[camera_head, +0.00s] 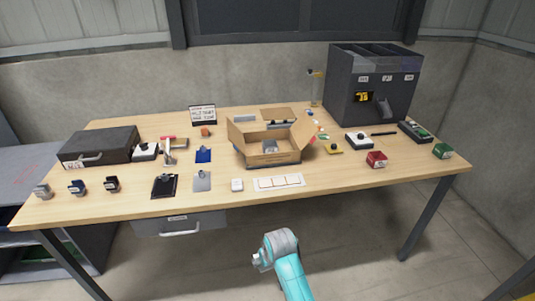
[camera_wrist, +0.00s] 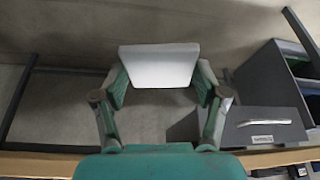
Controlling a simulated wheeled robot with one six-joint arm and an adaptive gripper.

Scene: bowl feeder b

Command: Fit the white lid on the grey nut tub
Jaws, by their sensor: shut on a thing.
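In the wrist view, my gripper (camera_wrist: 160,82) is shut on the white lid (camera_wrist: 159,66), a flat pale plate held between the two fingertips. The lid is clear of the table. In the head view, only part of my arm shows at the bottom, in front of the table; the gripper and held lid cannot be made out there. A small grey tub (camera_head: 42,191) stands at the table's far left, apart from my arm; it looks like the nut tub, but its label is too small to read.
Blue (camera_head: 77,187) and black (camera_head: 112,184) tubs stand beside the grey one. An open cardboard box (camera_head: 268,159) is mid-table. White square pieces lie on a strip (camera_head: 279,182) near the front edge. A drawer (camera_head: 180,226) hangs below. Floor in front is free.

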